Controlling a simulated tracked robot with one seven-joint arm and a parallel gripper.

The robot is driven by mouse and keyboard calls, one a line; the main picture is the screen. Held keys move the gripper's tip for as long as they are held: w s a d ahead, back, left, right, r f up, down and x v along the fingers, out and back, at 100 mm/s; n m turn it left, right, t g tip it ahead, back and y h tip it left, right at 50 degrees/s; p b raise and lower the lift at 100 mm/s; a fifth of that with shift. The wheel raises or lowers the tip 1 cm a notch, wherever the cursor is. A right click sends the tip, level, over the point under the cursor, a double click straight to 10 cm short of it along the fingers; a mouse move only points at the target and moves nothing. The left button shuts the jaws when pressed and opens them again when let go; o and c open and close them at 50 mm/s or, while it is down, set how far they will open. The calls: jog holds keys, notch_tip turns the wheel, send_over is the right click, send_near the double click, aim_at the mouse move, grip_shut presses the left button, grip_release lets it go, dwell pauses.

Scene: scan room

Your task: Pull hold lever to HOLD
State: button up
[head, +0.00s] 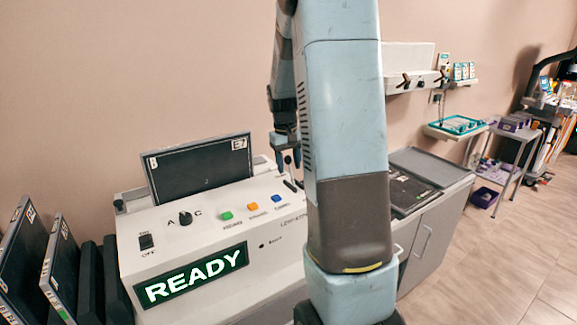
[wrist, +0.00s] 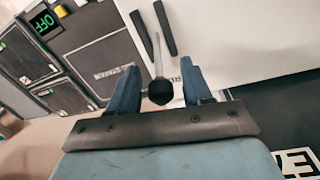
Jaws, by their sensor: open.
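The hold lever is a thin grey rod with a round black knob (wrist: 160,92) in the wrist view. My gripper (wrist: 158,88) is open, with one blue finger on each side of the knob and a visible gap on both sides. In the head view my gripper (head: 288,160) points down over the right rear of the white console (head: 215,225). The lever is mostly hidden there by the fingers. Two dark slots (wrist: 165,28) lie beside the rod's base. The console's display (head: 193,274) reads READY in white on green.
The console top also carries a knob marked A and C (head: 185,218), green, orange and blue buttons, and a switch marked OFF (head: 147,242). A dark panel marked E7 (head: 200,168) stands behind my gripper's left side. Dark plates (head: 60,265) lean at the left.

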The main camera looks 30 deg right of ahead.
jog(key=shift+f, duration=0.45)
grip_shut()
dwell(0.3)
